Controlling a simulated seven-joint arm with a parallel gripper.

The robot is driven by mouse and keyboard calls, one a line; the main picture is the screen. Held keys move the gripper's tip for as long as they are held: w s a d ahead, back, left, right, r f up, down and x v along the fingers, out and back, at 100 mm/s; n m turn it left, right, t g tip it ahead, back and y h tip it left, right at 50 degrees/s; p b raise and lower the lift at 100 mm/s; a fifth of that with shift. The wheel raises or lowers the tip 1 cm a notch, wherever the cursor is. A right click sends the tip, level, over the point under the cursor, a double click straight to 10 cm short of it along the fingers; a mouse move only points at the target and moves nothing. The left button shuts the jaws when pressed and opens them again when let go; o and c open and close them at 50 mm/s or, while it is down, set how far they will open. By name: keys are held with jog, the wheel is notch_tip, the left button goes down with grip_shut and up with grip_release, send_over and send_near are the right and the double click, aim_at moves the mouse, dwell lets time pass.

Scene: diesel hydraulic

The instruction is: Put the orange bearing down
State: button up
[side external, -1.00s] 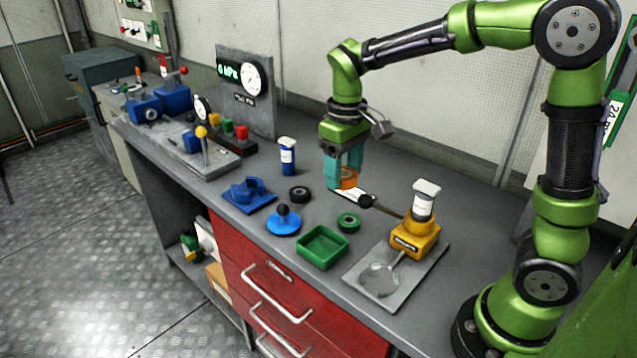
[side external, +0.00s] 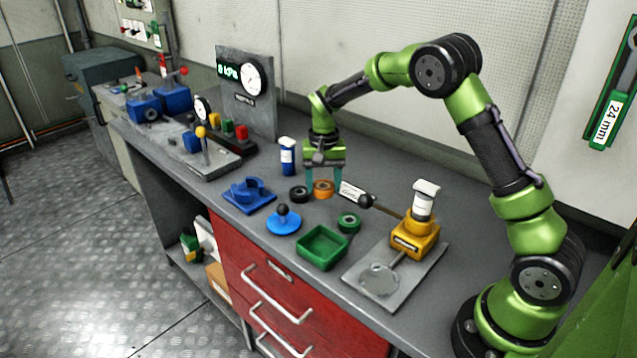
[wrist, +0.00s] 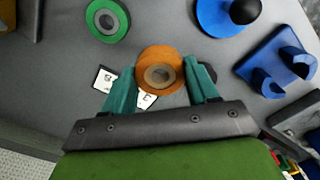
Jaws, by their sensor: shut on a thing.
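The orange bearing (side external: 323,188) is a flat ring, low at the bench top, just right of a black ring (side external: 299,194). My gripper (side external: 323,184) points straight down over it, with its teal fingers on either side. In the wrist view the bearing (wrist: 160,70) sits between the two fingertips of my gripper (wrist: 165,86), and I am shut on it. It looks level and at bench height. Whether its underside touches the bench cannot be told. The black ring is mostly hidden behind a finger in the wrist view.
Nearby are a green ring (side external: 349,222), a green tray (side external: 322,264), a blue knobbed disc (side external: 284,222), a blue holder (side external: 248,194) and a blue bottle (side external: 287,158). A yellow pump (side external: 415,238) stands right.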

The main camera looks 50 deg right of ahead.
aim_at(323, 213)
jog(key=shift+f, duration=3.15)
jog(key=o, duration=1)
jog(key=shift+f, duration=0.15)
